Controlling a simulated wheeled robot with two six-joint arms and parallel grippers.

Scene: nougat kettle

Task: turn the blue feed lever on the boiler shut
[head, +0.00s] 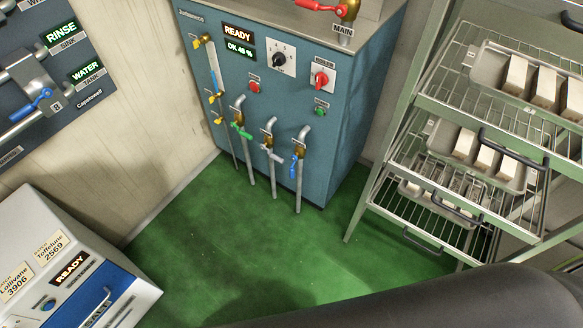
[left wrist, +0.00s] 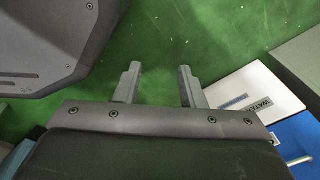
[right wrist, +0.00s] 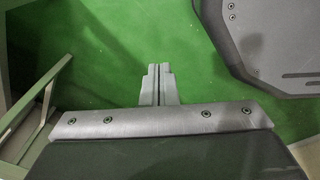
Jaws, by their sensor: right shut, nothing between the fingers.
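The boiler (head: 277,98) is a blue-grey cabinet at the upper middle of the head view, with lit READY and OK signs. Its blue lever (head: 294,166) sits on the right-hand of three lower pipes and hangs roughly along the pipe. A green lever (head: 241,130) and a grey lever (head: 271,152) sit on the pipes to its left. My left gripper (left wrist: 157,70) is open and empty above the green floor. My right gripper (right wrist: 159,68) is shut and empty, also over the floor. Neither gripper shows in the head view, and neither wrist view shows the boiler's levers.
A wall panel (head: 75,45) at upper left carries another blue lever (head: 42,101). A white and blue machine (head: 95,275) stands at lower left. A rack (head: 398,165) with loaded trays stands at right. The green floor (head: 240,240) before the boiler is clear.

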